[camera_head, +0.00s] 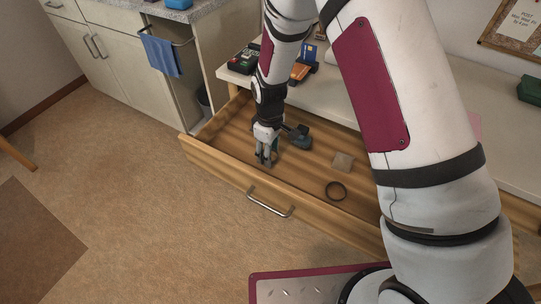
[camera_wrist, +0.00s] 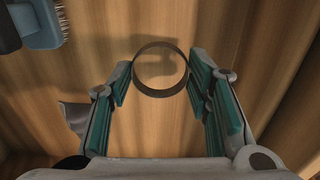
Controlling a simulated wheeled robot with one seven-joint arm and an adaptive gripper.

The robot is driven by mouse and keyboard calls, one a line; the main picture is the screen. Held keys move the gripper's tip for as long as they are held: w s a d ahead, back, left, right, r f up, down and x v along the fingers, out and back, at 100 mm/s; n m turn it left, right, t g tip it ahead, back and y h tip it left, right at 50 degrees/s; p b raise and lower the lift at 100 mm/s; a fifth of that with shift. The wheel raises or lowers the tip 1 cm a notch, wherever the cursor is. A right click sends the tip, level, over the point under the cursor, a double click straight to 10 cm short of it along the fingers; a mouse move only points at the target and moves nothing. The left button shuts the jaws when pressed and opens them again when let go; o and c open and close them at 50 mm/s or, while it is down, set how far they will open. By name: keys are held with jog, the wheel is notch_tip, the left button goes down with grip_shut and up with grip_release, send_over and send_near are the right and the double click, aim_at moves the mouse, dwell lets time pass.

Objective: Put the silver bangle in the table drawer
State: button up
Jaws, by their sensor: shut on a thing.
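My gripper (camera_head: 266,158) points down inside the open wooden table drawer (camera_head: 228,165), near its front left part. In the wrist view my gripper (camera_wrist: 160,78) has its teal-padded fingers spread around a thin metal ring, the silver bangle (camera_wrist: 138,77), and both fingertips press on its outer sides. The bangle looks dark grey there, with the wooden drawer floor below it. I cannot tell whether it touches the floor. In the head view the held bangle is too small or hidden to make out.
Inside the drawer, a blue-grey brush (camera_head: 300,138) lies beside my gripper, with a beige square (camera_head: 343,161) and a separate dark ring (camera_head: 336,190) to the right. A drawer handle (camera_head: 270,204) is on the front. A black device (camera_head: 243,59) stands on the tabletop.

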jog(key=shift+f, duration=1.2)
jog(key=shift+f, duration=0.15)
jog(key=o, duration=1.1)
